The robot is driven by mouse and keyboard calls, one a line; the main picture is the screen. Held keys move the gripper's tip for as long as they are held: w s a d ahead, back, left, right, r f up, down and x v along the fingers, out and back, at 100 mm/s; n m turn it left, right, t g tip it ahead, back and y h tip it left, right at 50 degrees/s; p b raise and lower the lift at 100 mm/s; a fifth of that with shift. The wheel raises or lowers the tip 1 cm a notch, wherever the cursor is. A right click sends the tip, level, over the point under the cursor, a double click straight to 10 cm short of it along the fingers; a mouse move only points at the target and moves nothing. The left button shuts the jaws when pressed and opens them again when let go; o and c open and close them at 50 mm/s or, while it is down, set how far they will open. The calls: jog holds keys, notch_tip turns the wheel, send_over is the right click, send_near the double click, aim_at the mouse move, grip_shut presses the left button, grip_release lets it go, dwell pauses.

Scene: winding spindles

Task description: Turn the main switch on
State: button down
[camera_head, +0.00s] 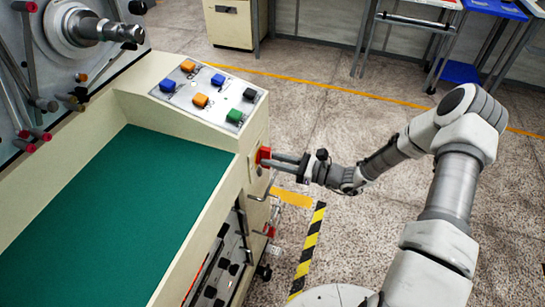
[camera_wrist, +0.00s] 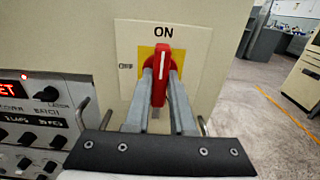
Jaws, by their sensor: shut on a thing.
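The main switch (camera_wrist: 161,75) is a red rotary handle with a white line, on a yellow plate under the word ON in the wrist view. The handle stands upright, its white line pointing up toward ON. My gripper (camera_wrist: 162,88) is shut on the red handle, one grey finger on each side. In the head view the switch (camera_head: 264,155) is on the end face of the cream machine, and my gripper (camera_head: 268,157) reaches it from the right. The fingers hide the lower part of the plate.
A sloped panel (camera_head: 208,90) with several coloured switches lies above the main switch. A control panel (camera_wrist: 38,128) with knobs and a red display is at left in the wrist view. A metal handle (camera_head: 262,190) juts out below. Open floor (camera_head: 350,200) lies to the right.

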dwell(0.4)
jog(key=c, duration=0.8)
grip_release()
jog(key=shift+o, duration=0.2)
jog(key=v, duration=1.7)
jog(key=shift+d+p, duration=0.25)
jog(key=shift+p, duration=0.05)
jog(key=shift+s, duration=0.1)
